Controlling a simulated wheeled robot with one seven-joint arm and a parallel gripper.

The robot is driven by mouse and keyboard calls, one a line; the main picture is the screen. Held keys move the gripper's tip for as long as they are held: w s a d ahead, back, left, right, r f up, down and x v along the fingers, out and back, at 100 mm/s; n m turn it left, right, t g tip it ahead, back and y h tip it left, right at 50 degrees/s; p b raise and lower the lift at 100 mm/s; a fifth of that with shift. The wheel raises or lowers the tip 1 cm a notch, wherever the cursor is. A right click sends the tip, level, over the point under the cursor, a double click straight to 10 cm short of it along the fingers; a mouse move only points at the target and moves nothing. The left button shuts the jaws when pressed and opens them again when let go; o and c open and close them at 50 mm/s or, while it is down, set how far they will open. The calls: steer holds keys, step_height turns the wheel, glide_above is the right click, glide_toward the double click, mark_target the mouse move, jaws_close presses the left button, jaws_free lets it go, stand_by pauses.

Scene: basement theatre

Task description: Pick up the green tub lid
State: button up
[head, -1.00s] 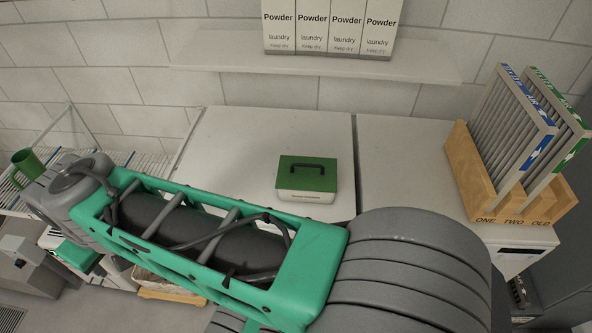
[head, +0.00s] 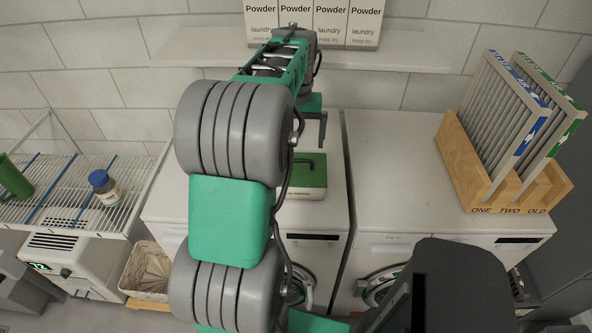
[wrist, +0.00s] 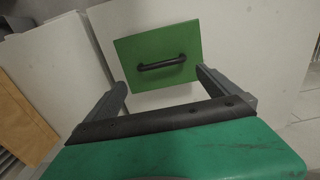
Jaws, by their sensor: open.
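The green tub lid (head: 316,173) sits on a white tub (head: 312,195) on top of the left washing machine. My arm hides its left part in the head view. In the wrist view the lid (wrist: 182,78) lies ahead, with a dark bar handle (wrist: 162,63) across its middle. My gripper (wrist: 161,77) is open and empty, its two fingers spread wide to either side of the handle in the picture. The fingers look apart from the lid and handle. In the head view one dark finger shows just above the lid.
Several laundry powder boxes (head: 328,22) stand on a wall shelf (head: 415,58) behind my arm. A wooden rack (head: 480,197) with framed filters stands on the right machine. A wire rack (head: 70,190) at left holds a bottle (head: 105,187) and a green mug (head: 13,178).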

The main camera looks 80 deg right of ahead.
mark_target(296, 156)
steer(key=f, duration=0.1)
steer(key=f+p, duration=0.1)
steer(key=f, duration=0.3)
steer(key=shift+w+a+f, duration=0.15)
steer(key=shift+a+f, duration=0.05)
steer(key=shift+a, duration=0.15)
steer(key=shift+f, duration=0.45)
steer(key=shift+c, duration=0.4)
